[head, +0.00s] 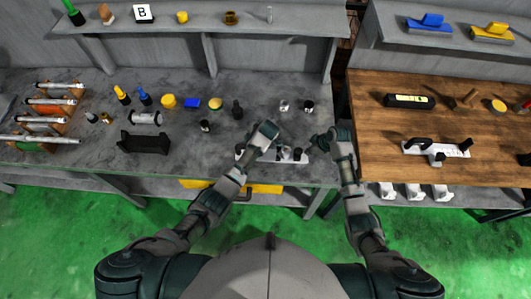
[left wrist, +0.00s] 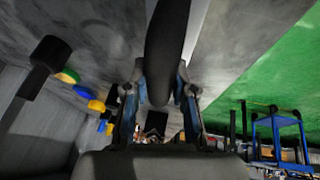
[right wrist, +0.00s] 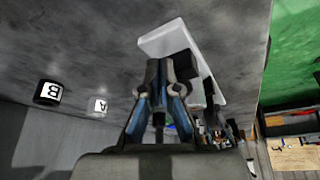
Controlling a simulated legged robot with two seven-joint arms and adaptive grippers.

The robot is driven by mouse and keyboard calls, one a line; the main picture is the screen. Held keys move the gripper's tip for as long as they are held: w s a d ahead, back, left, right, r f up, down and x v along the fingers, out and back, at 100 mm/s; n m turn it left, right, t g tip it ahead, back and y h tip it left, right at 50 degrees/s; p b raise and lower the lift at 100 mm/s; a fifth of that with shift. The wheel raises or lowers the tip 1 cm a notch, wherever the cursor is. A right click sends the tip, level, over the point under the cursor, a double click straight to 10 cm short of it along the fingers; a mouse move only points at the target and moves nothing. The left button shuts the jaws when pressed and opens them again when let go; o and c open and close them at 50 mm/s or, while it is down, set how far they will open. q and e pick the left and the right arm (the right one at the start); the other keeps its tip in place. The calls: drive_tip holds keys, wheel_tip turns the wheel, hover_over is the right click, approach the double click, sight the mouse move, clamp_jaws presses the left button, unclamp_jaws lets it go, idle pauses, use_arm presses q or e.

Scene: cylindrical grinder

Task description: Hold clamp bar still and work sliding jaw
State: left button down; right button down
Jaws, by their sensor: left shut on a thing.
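The clamp bar (head: 290,155) is a white bar with black parts, lying near the front edge of the grey bench. My left gripper (head: 265,141) is over its left part. In the left wrist view, a thick dark rounded handle (left wrist: 165,45) stands between the fingers of the left gripper (left wrist: 160,90), which is shut on it. My right gripper (head: 324,141) is beside the bar's right end. In the right wrist view, the right gripper's fingertips (right wrist: 161,65) are close together beside a black block (right wrist: 184,66) on the white bar (right wrist: 165,38), probably the sliding jaw; contact is unclear.
A similar white clamp (head: 437,149) lies on the wooden table to the right. A black cradle (head: 145,143) and several small coloured parts are left on the grey bench. Two small cylinders (head: 308,106) stand behind the grippers. A gap separates the benches.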

sight(297, 150)
drive_tip(key=shift+f, duration=1.5)
idle(1.2)
drive_tip(key=shift+r, duration=1.75)
drive_tip(key=shift+a+r, duration=0.1)
drive_tip(key=shift+a, duration=2.3)
drive_tip(key=shift+w+d+r, duration=0.1)
drive_tip(key=shift+r, duration=0.85)
drive_tip(key=shift+d+r, duration=0.2)
drive_tip(key=shift+r, duration=0.65)
drive_tip(key=shift+d+r, duration=0.15)
drive_tip(key=shift+r, duration=0.65)
drive_tip(key=shift+d+r, duration=0.2)
drive_tip(key=shift+r, duration=0.65)
